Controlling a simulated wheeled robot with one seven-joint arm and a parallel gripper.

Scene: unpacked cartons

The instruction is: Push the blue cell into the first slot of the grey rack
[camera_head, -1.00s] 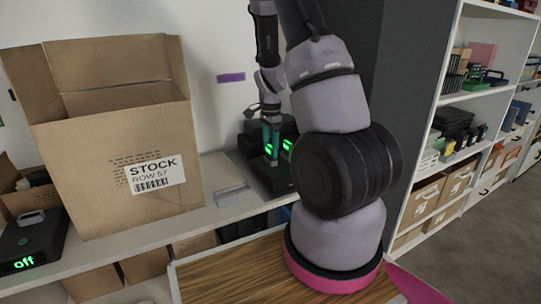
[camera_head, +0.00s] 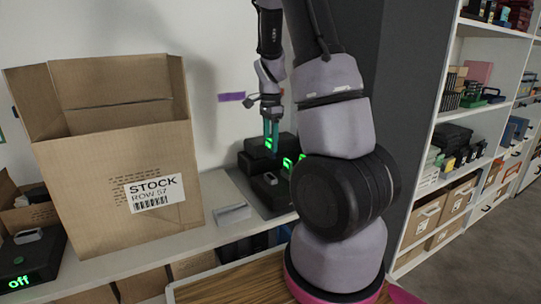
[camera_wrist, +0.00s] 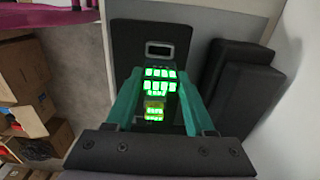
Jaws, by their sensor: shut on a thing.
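My gripper (camera_head: 270,146) has teal fingers and points down above a black device (camera_head: 262,196) on the shelf. It is shut on a small block with a lit green display (camera_head: 268,142), held above the device. In the wrist view, green lit segments (camera_wrist: 160,87) show between the fingers; the block's body colour is unclear. A second green display (camera_head: 288,164) glows at the device, partly behind my arm. A flat light-grey piece (camera_head: 233,213) lies left of the device; I cannot tell if it is the grey rack. I cannot make out a blue cell or any slot.
A large open carton (camera_head: 112,195) marked STOCK stands left on the shelf. A black unit (camera_head: 38,262) reading "off" is at the far left. A grey partition (camera_head: 395,160) stands right of my arm.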

